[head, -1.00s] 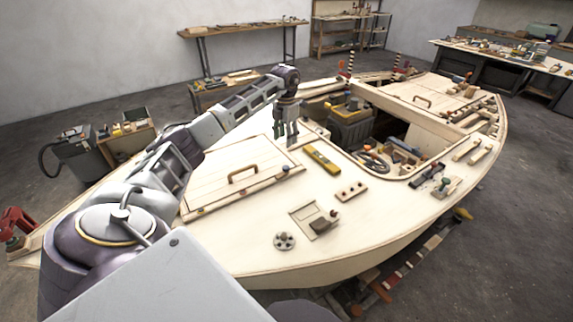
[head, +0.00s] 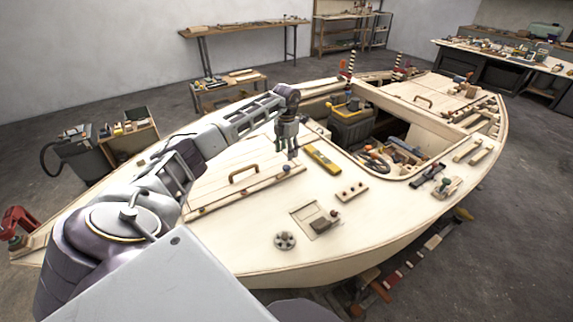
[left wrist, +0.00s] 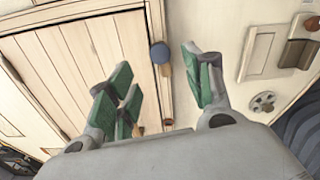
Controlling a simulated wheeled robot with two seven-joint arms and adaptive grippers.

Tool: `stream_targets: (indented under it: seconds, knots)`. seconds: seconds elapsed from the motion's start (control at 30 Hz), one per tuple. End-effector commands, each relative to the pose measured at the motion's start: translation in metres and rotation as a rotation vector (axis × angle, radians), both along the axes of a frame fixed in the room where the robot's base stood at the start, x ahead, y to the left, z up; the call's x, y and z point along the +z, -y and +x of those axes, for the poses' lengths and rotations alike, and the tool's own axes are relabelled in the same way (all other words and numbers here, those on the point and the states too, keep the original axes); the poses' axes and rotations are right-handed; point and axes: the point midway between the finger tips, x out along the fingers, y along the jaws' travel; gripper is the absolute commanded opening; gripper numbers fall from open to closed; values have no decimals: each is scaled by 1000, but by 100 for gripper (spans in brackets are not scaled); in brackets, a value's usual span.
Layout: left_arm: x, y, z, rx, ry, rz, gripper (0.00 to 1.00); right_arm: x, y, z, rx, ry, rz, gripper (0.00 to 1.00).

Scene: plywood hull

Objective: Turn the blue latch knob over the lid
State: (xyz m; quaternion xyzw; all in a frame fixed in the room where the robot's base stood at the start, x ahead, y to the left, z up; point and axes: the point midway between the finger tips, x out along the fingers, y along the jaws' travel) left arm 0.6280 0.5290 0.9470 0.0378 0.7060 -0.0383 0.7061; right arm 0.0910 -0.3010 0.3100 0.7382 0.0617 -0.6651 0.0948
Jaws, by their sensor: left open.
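The blue latch knob (left wrist: 159,53) shows in the left wrist view at the edge strip of the pale planked lid (left wrist: 75,60), with a tan wooden piece beside it. In the head view the knob (head: 286,168) is a small spot by the lid's right end, just below my fingertips. My left gripper (head: 291,154) points down over it, open and empty. In the left wrist view the gripper (left wrist: 158,72) has green-padded fingers on both sides of the knob, which appears beyond the tips; I see no contact. My right gripper is not in view.
A drilled wooden block (head: 352,190), a recessed plate (head: 314,219) and a round disc (head: 285,240) are on the foredeck. The lid carries a handle (head: 243,174). The open cockpit holds tools.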

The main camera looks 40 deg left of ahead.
Motion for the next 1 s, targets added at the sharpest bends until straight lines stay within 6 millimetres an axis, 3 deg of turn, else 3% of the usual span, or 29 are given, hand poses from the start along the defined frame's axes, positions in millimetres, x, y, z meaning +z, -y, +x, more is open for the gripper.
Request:
stream_targets:
  seconds: [0.23,0.5,1.0]
  knots:
    - [-34,0,-1,1,-3,-1,51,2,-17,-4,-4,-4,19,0]
    - [-64,0,-1,1,-2,0,51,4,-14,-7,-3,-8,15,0]
    - [-75,0,0,0,0,1,51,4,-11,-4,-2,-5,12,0]
